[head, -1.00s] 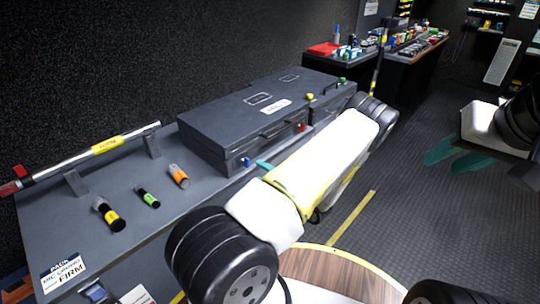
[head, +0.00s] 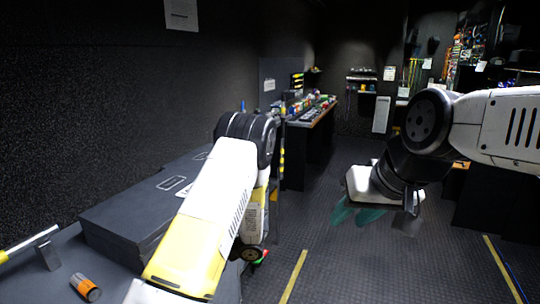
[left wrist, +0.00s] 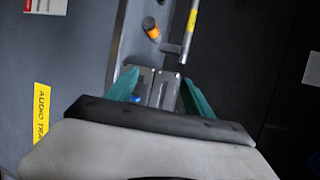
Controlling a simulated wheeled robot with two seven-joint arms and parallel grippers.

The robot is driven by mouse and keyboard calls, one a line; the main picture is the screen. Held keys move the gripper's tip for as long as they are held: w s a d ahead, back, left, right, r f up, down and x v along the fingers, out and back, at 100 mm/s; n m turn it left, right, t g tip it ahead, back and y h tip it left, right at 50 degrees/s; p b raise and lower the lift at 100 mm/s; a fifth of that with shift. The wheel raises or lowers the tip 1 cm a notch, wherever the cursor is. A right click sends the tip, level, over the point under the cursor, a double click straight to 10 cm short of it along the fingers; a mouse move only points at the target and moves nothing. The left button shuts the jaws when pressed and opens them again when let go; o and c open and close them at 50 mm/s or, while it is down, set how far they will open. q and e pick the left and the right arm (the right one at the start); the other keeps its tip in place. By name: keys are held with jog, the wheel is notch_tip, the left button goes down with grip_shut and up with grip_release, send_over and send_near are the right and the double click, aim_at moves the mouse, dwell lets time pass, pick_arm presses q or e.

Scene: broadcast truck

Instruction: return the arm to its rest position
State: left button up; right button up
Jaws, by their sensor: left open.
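My left arm (head: 205,215) reaches in from the bottom of the head view, bent over the near side of the dark case. Its gripper is hidden there. In the left wrist view my left gripper (left wrist: 158,95) shows two teal fingers spread apart. Nothing is clearly held between them; grey metal plates and a small blue piece show beyond. My right gripper (head: 358,213) hangs over the open floor in the head view, its teal fingers apart and empty.
The dark case (head: 130,210) lies on the grey bench (head: 62,268) at left. An orange-and-black cylinder (head: 85,287) and a bar with a yellow band (head: 30,243) lie nearby. A cluttered counter (head: 310,115) stands farther back. The dark floor (head: 340,265) is clear.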

pick_arm(q)
jog(key=s+d+r+t+h, duration=0.2)
jog(key=s+d+r+h, duration=0.3)
jog(key=r, duration=0.4)
jog(key=s+d+r+t+h, duration=0.2)
jog(key=s+d+r+h, duration=0.3)
jog(key=r, duration=0.4)
jog(key=s+d+r+t+h, duration=0.2)
jog(key=s+d+r+h, duration=0.3)
jog(key=r, duration=0.5)
jog(key=s+h, duration=0.2)
jog(key=s, duration=0.1)
jog(key=shift+d+n, duration=0.35)
jog(key=shift+n, duration=0.05)
pick_arm(e)
jog(key=shift+w, duration=0.1)
jog(key=shift+c, duration=0.3)
